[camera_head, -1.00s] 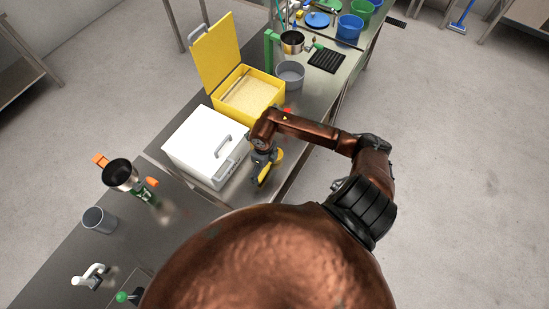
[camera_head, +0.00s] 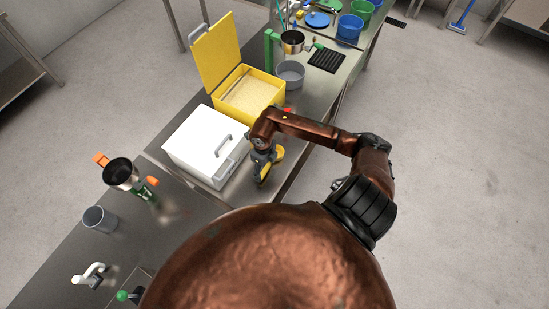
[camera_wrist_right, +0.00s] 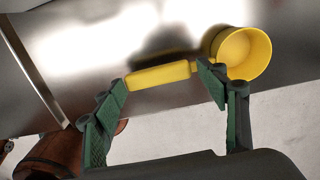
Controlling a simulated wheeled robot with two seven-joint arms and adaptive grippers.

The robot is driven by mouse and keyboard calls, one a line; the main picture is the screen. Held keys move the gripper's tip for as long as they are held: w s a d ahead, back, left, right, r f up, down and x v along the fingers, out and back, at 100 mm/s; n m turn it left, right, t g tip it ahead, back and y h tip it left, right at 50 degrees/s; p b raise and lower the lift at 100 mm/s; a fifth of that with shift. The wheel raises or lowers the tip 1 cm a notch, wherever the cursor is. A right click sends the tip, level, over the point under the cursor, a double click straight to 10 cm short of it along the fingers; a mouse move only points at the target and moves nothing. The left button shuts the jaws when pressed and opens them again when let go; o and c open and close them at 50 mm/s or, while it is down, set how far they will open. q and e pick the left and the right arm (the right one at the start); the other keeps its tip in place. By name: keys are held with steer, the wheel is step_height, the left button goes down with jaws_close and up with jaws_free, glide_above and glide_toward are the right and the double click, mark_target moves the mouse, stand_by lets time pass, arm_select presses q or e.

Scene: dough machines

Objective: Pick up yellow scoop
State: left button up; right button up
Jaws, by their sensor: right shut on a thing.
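The yellow scoop (camera_wrist_right: 240,53) shows in the right wrist view, with a round cup at the right and a straight handle (camera_wrist_right: 160,75) to its left. My right gripper (camera_wrist_right: 168,82) has its green-padded fingers at the two ends of the handle and is shut on it. In the head view my right gripper (camera_head: 264,170) is low over the steel table beside the white box, with part of the yellow scoop (camera_head: 276,160) showing next to it. Whether the scoop still touches the table cannot be told. My left gripper is not in view.
A white lidded box (camera_head: 196,145) stands just left of the gripper. Behind it is an open yellow bin (camera_head: 268,113) with pale contents. A grey pot (camera_head: 290,76) stands further back. The table's front edge lies close to the gripper, with open floor beyond.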

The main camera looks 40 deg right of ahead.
steer(key=shift+s+d+f, duration=0.15)
steer(key=shift+s+f, duration=0.05)
steer(key=shift+f, duration=0.1)
steer(key=c, duration=0.5)
